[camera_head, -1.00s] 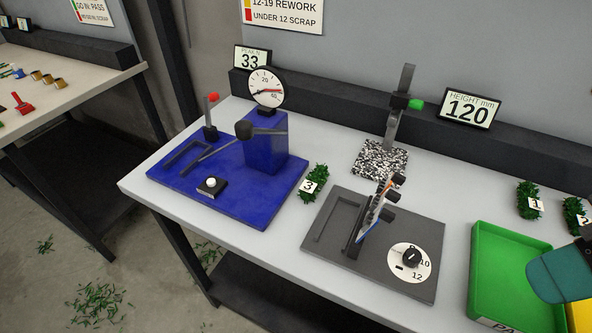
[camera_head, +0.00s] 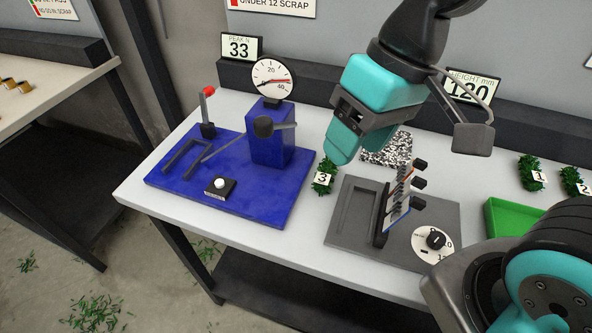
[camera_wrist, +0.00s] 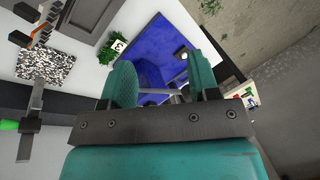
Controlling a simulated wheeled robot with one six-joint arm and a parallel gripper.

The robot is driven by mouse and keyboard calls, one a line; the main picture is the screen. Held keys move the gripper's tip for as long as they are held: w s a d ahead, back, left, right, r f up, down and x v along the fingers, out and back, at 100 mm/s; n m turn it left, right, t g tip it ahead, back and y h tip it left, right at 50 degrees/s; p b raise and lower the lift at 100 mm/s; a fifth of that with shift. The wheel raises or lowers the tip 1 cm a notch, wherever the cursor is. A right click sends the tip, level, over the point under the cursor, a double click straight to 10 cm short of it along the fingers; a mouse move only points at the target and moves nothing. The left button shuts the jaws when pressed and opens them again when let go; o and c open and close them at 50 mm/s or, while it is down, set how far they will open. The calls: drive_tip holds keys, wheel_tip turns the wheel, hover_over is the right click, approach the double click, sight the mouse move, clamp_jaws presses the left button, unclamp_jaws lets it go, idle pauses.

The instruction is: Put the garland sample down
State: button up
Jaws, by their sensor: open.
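The garland sample tagged 3 (camera_head: 322,178) is a small green tuft with a white label. It lies on the white table between the blue tester and the grey fixture. It also shows in the wrist view (camera_wrist: 113,46), outside my jaws. Garland samples tagged 1 (camera_head: 532,174) and 2 (camera_head: 575,182) lie on the table at the right. My gripper (camera_head: 340,155) is above the table, just up and right of sample 3 in the head view. In the wrist view its two teal fingers (camera_wrist: 160,85) are apart with no garland between them.
The blue tester (camera_head: 225,203) with its dial gauge (camera_head: 273,78) stands left; its display reads 33 (camera_head: 240,47). The grey fixture (camera_head: 350,215) with a knob stands right. A speckled plate (camera_head: 385,150) lies behind, partly hidden by my arm. A green tray (camera_head: 505,222) is at the right.

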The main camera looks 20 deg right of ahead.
drive_tip(key=w+d+f+m+h, duration=0.1)
drive_tip(key=w+f+m+h, duration=0.15)
drive_tip(key=w+m, duration=0.4)
drive_tip(key=w+d+f+m+h, duration=0.1)
drive_tip(key=w+f+m, duration=0.2)
drive_tip(key=w+m, duration=0.35)
drive_tip(key=n+p, duration=0.1)
hover_over(324, 173)
drive_tip(key=f, duration=1)
drive_tip(key=shift+w+f, duration=0.2)
drive_tip(key=shift+f, duration=0.2)
drive_tip(key=shift+s+f+p, duration=0.2)
drive_tip(key=shift+f+p, duration=0.65)
drive_tip(key=shift+f, duration=2.2)
drive_tip(key=c, duration=0.8)
drive_tip(key=shift+o, duration=0.2)
drive_tip(key=shift+r, duration=0.1)
